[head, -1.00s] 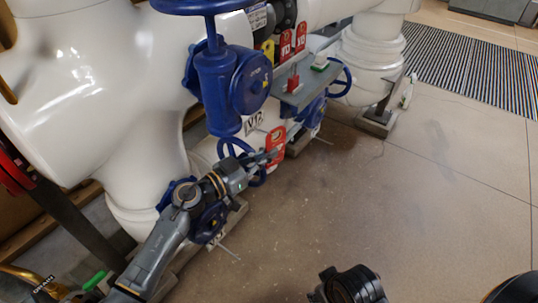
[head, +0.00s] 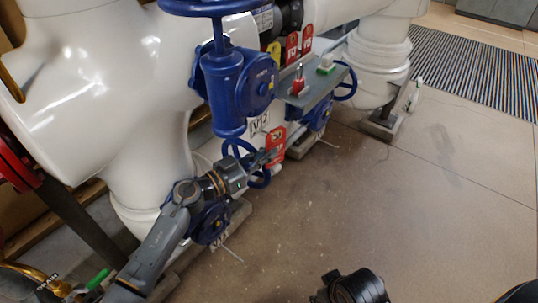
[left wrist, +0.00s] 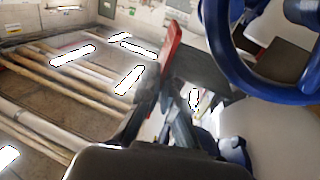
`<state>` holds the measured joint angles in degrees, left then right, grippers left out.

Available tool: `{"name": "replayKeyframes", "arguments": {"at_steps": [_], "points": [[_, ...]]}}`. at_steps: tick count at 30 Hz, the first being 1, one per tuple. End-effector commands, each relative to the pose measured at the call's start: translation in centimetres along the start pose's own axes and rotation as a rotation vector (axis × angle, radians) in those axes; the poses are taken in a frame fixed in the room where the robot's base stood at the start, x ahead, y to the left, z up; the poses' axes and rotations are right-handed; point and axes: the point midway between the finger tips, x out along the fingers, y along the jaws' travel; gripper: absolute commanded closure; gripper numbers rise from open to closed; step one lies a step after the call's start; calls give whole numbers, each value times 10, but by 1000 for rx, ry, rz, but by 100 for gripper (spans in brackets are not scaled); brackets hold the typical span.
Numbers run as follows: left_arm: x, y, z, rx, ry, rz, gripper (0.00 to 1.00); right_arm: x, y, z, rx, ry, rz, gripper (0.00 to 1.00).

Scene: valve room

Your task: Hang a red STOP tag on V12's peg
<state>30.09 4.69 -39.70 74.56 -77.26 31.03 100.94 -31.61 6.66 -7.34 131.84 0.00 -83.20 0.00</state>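A red STOP tag (head: 273,142) is held at the fingertips of my left gripper (head: 266,158), low in front of the pipework. The tag shows nearly edge-on in the left wrist view (left wrist: 173,48), rising from the dark fingers (left wrist: 150,95). The V12 label (head: 260,124) is on the white pipe just above and left of the tag. I cannot make out V12's peg clearly, nor whether the tag touches it. My right arm shows only as a dark rounded part at the bottom of the head view; its fingers cannot be made out.
A blue valve (head: 238,85) stands above the gripper, and a blue handwheel (head: 236,148) is close beside it. A grey shelf (head: 318,95) carries a red padlock (head: 298,85) and a green-and-white item (head: 325,65). Red tags (head: 292,48) and a yellow tag (head: 273,52) hang behind.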

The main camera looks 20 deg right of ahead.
Motion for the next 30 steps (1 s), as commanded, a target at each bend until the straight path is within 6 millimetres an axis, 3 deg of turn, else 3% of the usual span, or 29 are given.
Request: {"name": "replayKeyframes", "arguments": {"at_steps": [30], "points": [[-3, -12, 6, 0, 1, -1, 100, -1, 0, 1, 1, -2, 0, 60]]}}
